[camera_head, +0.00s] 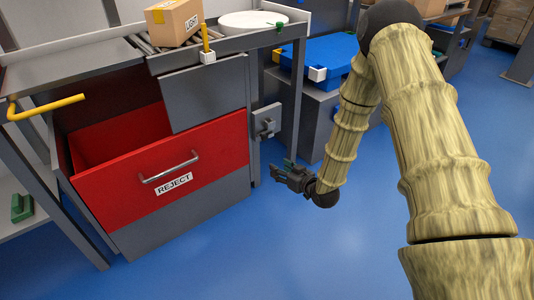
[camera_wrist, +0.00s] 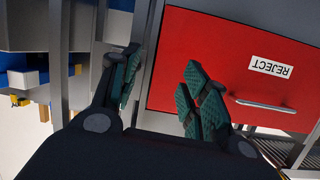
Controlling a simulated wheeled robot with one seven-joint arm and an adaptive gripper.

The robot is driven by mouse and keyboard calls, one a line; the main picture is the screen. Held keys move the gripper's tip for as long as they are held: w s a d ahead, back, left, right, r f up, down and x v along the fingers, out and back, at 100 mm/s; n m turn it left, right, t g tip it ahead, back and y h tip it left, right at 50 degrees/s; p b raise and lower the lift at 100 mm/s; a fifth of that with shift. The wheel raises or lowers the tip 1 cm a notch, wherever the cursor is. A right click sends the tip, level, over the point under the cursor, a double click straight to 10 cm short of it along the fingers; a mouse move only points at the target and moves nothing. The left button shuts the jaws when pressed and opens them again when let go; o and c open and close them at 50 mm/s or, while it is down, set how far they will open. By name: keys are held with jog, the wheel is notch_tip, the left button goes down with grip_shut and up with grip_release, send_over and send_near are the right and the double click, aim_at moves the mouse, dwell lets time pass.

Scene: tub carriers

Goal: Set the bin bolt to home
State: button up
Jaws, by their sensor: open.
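The bin bolt (camera_head: 266,123) is a small grey latch on a grey plate, at the right side of the red REJECT bin (camera_head: 215,150) in the head view. My gripper (camera_head: 278,172) is below and slightly right of the bolt, apart from it in the picture. In the wrist view my gripper (camera_wrist: 160,82) has its two green-padded fingers spread, with nothing held between them. The red bin front (camera_wrist: 225,50) shows behind the right finger there. I cannot make out the bolt clearly in the wrist view; the left finger may cover it.
The bin stands out from its grey cabinet, with its inside showing. A yellow bent handle (camera_head: 45,107) is at the left. A LIGHT carton (camera_head: 175,22) and a white disc (camera_head: 253,21) are above. A blue tub (camera_head: 320,60) is behind. The blue floor (camera_head: 230,245) in front is clear.

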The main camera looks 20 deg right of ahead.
aim_at(265, 139)
jog(key=w+t+b, duration=0.1)
jog(key=w+b, duration=0.3)
jog(key=w, duration=0.1)
jog(key=w+n+t+y+b, duration=0.1)
jog(key=w+b, duration=0.3)
jog(key=w, duration=0.1)
jog(key=w+t+b, duration=0.1)
jog(key=w+b, duration=0.3)
jog(key=w, duration=0.1)
jog(key=shift+w+r+n+y, duration=0.1)
jog(key=shift+r+n+y, duration=0.2)
jog(key=shift+r, duration=0.05)
jog(key=shift+w+a+r+b, duration=0.15)
jog(key=shift+w+b, duration=0.25)
jog(key=shift+w, duration=0.3)
grip_shut()
